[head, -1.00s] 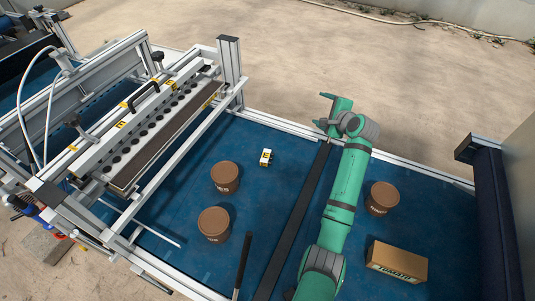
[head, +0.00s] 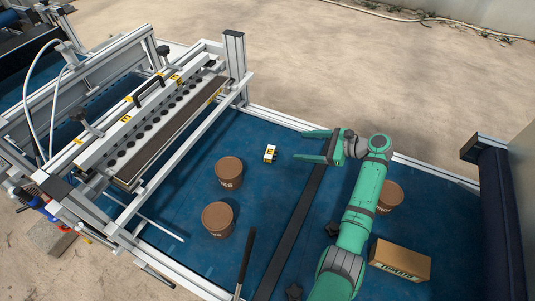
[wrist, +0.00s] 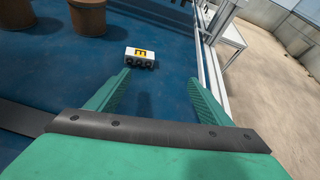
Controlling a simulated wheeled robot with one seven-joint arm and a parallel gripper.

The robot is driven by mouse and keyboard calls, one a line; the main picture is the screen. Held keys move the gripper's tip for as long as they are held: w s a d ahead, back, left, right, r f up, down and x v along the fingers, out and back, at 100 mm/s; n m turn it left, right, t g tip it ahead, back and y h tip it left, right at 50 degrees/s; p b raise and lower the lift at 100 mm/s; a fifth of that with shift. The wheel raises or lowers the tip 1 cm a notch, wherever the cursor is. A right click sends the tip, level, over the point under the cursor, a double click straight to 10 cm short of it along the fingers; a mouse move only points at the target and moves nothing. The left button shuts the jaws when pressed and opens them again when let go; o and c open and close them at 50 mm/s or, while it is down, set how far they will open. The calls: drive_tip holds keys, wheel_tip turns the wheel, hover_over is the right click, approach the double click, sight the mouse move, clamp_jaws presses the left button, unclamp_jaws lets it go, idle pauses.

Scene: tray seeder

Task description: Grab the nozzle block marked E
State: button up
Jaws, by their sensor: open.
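The nozzle block marked E (head: 270,153) is a small white block with a yellow label, lying on the blue bed. It also shows in the wrist view (wrist: 140,58), with a row of dark round holes facing me. My gripper (head: 312,146) is green and points left toward the block, a short gap away from it. In the wrist view my gripper (wrist: 157,82) has its two fingers spread wide with nothing between them, and the block lies beyond the fingertips, slightly left of centre.
Two brown pots (head: 229,172) (head: 217,219) stand left of the block. Another pot (head: 389,197) and a tomato box (head: 399,260) are at the right. A black strip (head: 290,235) crosses the blue bed (head: 275,190). The seeder frame (head: 236,65) rises at the left, with a dark rod (head: 246,262) in front.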

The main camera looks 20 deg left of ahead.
sight(274, 152)
drive_tip(key=shift+s+a+f+g, duration=0.1)
drive_tip(key=shift+s+a+g, duration=0.1)
drive_tip(key=shift+s+g, duration=0.4)
drive_tip(key=shift+s+a+g, duration=0.2)
drive_tip(key=shift+s+g, duration=0.2)
drive_tip(key=shift+s, duration=0.25)
drive_tip(key=shift+s+a+f, duration=0.1)
drive_tip(key=shift+s+a, duration=0.05)
drive_tip(key=shift+a, duration=0.1)
drive_tip(key=x, duration=1)
drive_tip(key=shift+a, duration=0.2)
drive_tip(key=shift+c, duration=0.5)
drive_tip(key=shift+r, duration=0.2)
drive_tip(key=c, duration=1.1)
